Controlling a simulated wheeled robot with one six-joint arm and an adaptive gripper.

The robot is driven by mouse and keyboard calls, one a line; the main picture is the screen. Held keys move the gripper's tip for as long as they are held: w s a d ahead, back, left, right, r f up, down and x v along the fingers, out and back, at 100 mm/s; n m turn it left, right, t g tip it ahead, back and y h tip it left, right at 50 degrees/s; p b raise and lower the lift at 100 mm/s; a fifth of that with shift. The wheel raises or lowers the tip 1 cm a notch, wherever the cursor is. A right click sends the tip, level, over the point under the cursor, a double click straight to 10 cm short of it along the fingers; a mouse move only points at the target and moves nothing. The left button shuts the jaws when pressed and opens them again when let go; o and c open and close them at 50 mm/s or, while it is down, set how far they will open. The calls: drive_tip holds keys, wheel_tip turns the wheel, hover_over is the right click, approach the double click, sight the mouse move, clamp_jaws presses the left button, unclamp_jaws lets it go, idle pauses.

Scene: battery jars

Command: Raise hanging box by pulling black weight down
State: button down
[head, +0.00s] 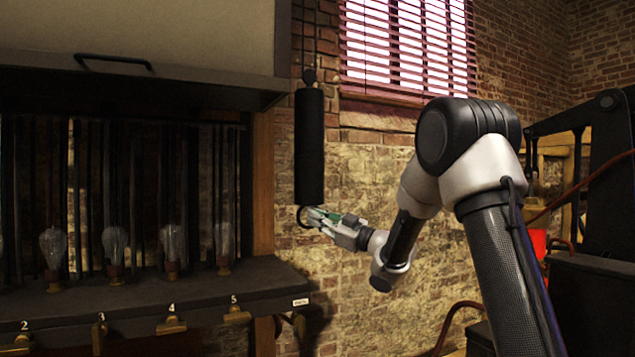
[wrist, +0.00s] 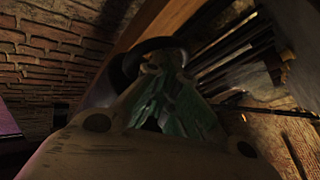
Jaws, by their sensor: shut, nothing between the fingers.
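The black weight (head: 309,150) is a long upright cylinder hanging on a line to the right of the cabinet. A dark ring (head: 300,218) hangs at its bottom end. The hanging box (head: 190,38) is a pale panel with a dark lower edge and a black handle, at the top left. My gripper (head: 313,216) is shut at the ring, just under the weight. In the wrist view, the shut fingers (wrist: 160,95) reach up to a dark curved ring (wrist: 150,48). I cannot tell whether the fingertips pass through the ring or only touch it.
Several glass bulbs (head: 172,243) stand on a dark shelf (head: 150,297) with numbered brass clips, below the box. A brick wall (head: 370,260) is behind my gripper. A red-cabled dark machine (head: 590,290) stands at the right. A window with blinds (head: 405,50) is above.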

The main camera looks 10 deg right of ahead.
wheel_tip(320, 180, down, 9)
drive_tip(key=shift+f, duration=0.15)
drive_tip(key=shift+s, duration=0.1)
idle(0.3)
